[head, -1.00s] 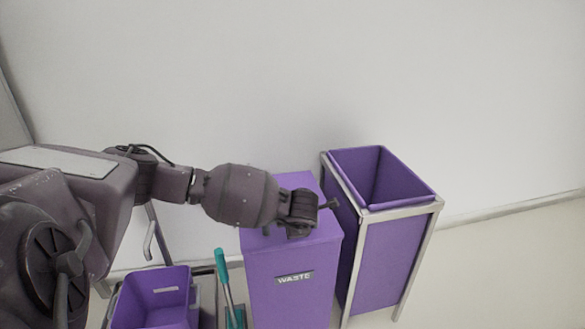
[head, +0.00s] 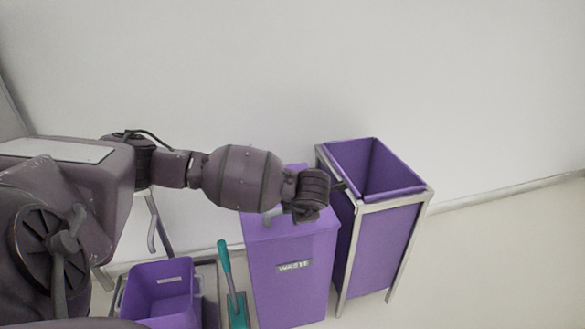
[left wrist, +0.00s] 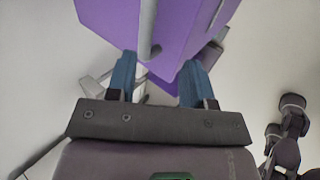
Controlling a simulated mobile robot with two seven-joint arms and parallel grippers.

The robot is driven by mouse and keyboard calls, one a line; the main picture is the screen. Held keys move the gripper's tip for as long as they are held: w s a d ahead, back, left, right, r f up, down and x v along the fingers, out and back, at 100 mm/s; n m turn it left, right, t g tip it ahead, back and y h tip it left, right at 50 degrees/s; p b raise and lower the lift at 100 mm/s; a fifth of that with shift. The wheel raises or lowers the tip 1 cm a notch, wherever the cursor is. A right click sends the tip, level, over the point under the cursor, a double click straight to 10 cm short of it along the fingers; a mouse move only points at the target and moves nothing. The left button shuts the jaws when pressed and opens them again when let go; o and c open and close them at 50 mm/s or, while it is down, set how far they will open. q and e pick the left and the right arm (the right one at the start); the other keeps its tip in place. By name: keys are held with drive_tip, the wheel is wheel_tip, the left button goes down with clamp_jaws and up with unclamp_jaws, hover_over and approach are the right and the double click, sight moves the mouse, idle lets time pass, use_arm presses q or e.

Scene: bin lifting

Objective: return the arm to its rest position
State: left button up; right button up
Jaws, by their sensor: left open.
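My left arm (head: 240,178) comes in from the left in the head view and reaches over the purple waste bin (head: 290,265). Its wrist end (head: 311,190) is above that bin's top; the fingers cannot be made out there. In the left wrist view my left gripper (left wrist: 160,78) is open, with two blue fingers apart and nothing held between them. A purple bin surface (left wrist: 180,28) and a grey bar (left wrist: 147,25) lie beyond the fingertips. I do not see my right gripper.
An open purple bin in a metal frame (head: 428,202) stands right of the waste bin. A smaller purple bucket (head: 160,302) and a teal-handled tool (head: 224,255) stand to the left. A white wall (head: 420,70) is behind. The floor at right (head: 500,265) is clear.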

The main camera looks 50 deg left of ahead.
drive_tip(key=shift+s+f, duration=0.3)
drive_tip(key=shift+s, duration=0.05)
idle(0.3)
